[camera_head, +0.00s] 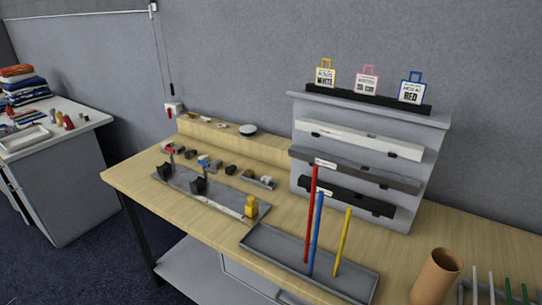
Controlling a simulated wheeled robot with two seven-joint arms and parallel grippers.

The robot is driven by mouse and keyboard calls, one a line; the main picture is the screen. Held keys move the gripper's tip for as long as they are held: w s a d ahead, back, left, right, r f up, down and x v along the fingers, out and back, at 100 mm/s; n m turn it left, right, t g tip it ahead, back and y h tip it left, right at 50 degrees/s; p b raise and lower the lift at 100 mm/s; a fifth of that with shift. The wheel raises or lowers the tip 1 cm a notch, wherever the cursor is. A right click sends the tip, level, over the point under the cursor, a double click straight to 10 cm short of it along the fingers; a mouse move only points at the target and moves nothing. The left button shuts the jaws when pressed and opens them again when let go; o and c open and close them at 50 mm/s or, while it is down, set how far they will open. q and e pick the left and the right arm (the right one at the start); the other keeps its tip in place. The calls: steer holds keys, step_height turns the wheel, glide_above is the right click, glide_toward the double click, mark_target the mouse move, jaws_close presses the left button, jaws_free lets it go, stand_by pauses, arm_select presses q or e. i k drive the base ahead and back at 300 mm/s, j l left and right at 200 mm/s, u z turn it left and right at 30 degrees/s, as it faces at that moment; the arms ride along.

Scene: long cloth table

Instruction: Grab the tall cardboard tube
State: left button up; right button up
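A brown cardboard tube (436,277) stands upright near the front right of the wooden table (275,218). Its open top faces up and its lower end is cut off by the bottom edge of the view. Neither of my grippers shows in the head view, and nothing is seen touching the tube.
Right of the tube stand several thin white and green rods (492,289). Left of it, a grey tray (270,246) holds upright red, blue and yellow rods. Behind stands a grey rack (418,167) with bars and small signs. Some bare wood lies between the tray and tube.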

mark_target(443, 265)
steer(key=z, duration=1.35)
